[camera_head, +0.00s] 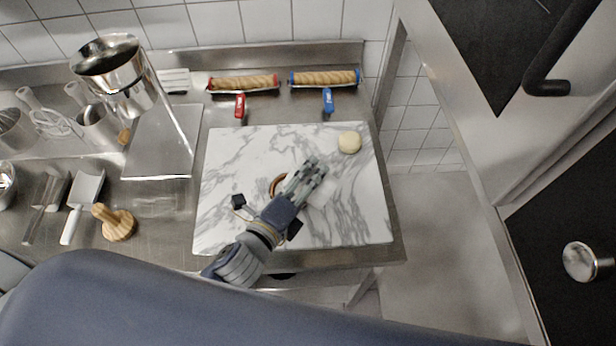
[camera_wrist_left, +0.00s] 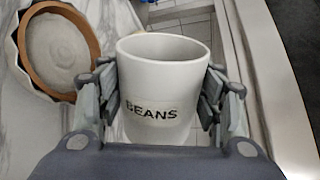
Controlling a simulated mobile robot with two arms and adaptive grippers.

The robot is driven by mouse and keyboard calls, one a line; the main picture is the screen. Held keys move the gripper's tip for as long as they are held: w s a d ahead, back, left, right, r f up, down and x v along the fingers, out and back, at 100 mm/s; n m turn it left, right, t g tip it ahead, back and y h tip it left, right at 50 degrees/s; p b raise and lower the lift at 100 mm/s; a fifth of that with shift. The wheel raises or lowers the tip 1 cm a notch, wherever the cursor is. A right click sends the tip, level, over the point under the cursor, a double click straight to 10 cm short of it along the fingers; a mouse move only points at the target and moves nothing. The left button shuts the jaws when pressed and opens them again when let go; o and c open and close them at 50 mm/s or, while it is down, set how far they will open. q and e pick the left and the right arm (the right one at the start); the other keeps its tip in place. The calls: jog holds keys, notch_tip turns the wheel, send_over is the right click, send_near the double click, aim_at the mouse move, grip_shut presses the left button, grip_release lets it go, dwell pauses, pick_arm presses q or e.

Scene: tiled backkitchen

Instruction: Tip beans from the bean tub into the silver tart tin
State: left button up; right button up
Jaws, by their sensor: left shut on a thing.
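My left gripper (camera_head: 308,172) is over the marble board in the head view. In the left wrist view its fingers (camera_wrist_left: 165,108) are shut on both sides of the white bean tub (camera_wrist_left: 152,112), labelled BEANS. The tub's mouth faces the camera; its visible inside is pale and I see no beans. In the head view only a pale part of the tub (camera_head: 324,196) shows beside the gripper. The tart tin (camera_wrist_left: 14,50), with a fluted rim, a brown ring and a grey middle, lies left of the tub in the wrist view. In the head view the gripper mostly hides it. My right gripper is not in view.
The marble board (camera_head: 235,160) has a pale round piece (camera_head: 349,142) at its upper right. A steel stand (camera_head: 120,75), a wooden press (camera_head: 117,224) and a scraper (camera_head: 82,200) are left.

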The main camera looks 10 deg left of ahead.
pick_arm(q)
jog(key=shift+r, duration=0.2)
notch_tip(320, 180, up, 3)
jog(key=m+p, duration=0.2)
jog(key=p, duration=0.1)
jog(key=shift+f+m+y, duration=0.2)
jog(key=shift+m+y, duration=0.1)
jog(key=shift+y, duration=0.1)
jog(key=shift+r+m+t+p, duration=0.35)
jog(key=shift+m+t+p, duration=0.05)
jog(key=shift+m, duration=0.2)
jog(key=r+m, duration=0.1)
jog(key=m, duration=0.1)
jog(key=m+y+p, duration=0.1)
jog(key=shift+r+m+t, duration=0.3)
jog(key=shift+r+m, duration=0.05)
jog(key=shift+m, duration=0.05)
jog(key=m, duration=0.1)
jog(key=r+m+p, duration=0.1)
jog(key=m, duration=0.1)
jog(key=shift+r+t+y, duration=0.15)
jog(key=shift+t+y, duration=0.15)
jog(key=shift+r+m, duration=0.3)
jog(key=shift+m, duration=0.7)
